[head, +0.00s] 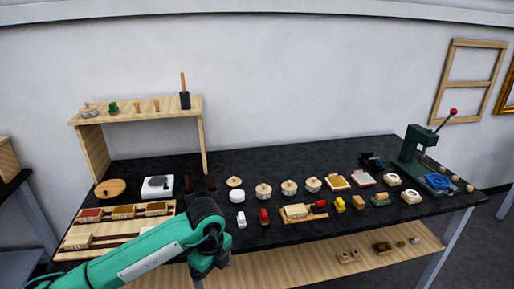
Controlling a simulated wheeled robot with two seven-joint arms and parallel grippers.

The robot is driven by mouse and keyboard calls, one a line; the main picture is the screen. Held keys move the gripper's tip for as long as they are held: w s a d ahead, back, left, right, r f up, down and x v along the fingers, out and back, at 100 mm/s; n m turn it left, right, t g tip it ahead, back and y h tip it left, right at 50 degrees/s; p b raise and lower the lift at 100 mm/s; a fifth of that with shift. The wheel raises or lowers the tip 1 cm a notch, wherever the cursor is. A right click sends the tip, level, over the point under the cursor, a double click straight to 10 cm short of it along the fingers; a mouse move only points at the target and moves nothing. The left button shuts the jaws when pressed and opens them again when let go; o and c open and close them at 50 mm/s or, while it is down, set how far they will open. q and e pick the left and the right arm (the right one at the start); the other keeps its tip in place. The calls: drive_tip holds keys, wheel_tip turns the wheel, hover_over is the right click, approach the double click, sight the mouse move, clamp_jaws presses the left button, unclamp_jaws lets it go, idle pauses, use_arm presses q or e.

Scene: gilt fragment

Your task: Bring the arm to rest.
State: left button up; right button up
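My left arm, green with a dark wrist, reaches in from the bottom left over the front of the black worktable (330,160). My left gripper (200,184) is over the table, to the right of a white scale-like device (157,187). Its two dark fingers stand apart with nothing visible between them. They are hard to separate from the dark tabletop. My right gripper is not in view.
Left of the arm is a wooden tray (75,242) with coloured compartments. A wooden shelf (145,108) stands behind. Several round-lidded pots (264,190) and small items fill the table to the right. A green lever press (415,147) stands at far right.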

use_arm(q)
drive_tip(key=d+f+n+h, duration=0.2)
drive_tip(key=d+f+h, duration=1)
drive_tip(key=h, duration=0.3)
drive_tip(key=s+a+f+n+t+y, duration=0.1)
drive_tip(key=a+f+n+t+y, duration=0.2)
drive_tip(key=a+f+n+t, duration=0.65)
drive_tip(key=s+a+f+n+t+y, duration=0.15)
drive_tip(key=a+f+n+y, duration=0.3)
drive_tip(key=f, duration=1.05)
drive_tip(key=s+a+f+n+g+y, duration=0.25)
drive_tip(key=s+a+f, duration=0.25)
drive_tip(key=s+f, duration=0.3)
drive_tip(key=s+a+f+n+g+y, duration=0.1)
drive_tip(key=s+a+f+n+y, duration=0.2)
drive_tip(key=s+f, duration=0.5)
drive_tip(key=s+a+f+g, duration=0.1)
drive_tip(key=s+f+g, duration=0.1)
drive_tip(key=s, duration=0.7)
drive_tip(key=s+a+f+g+y, duration=0.1)
drive_tip(key=s+f, duration=0.3)
drive_tip(key=s, duration=0.5)
drive_tip(key=s+a+f+g+y, duration=0.1)
drive_tip(key=s+a+f+g, duration=0.1)
drive_tip(key=s, duration=0.8)
drive_tip(key=shift+a+f+n+g, duration=0.45)
drive_tip(key=shift+a+g, duration=0.15)
drive_tip(key=shift+g, duration=0.15)
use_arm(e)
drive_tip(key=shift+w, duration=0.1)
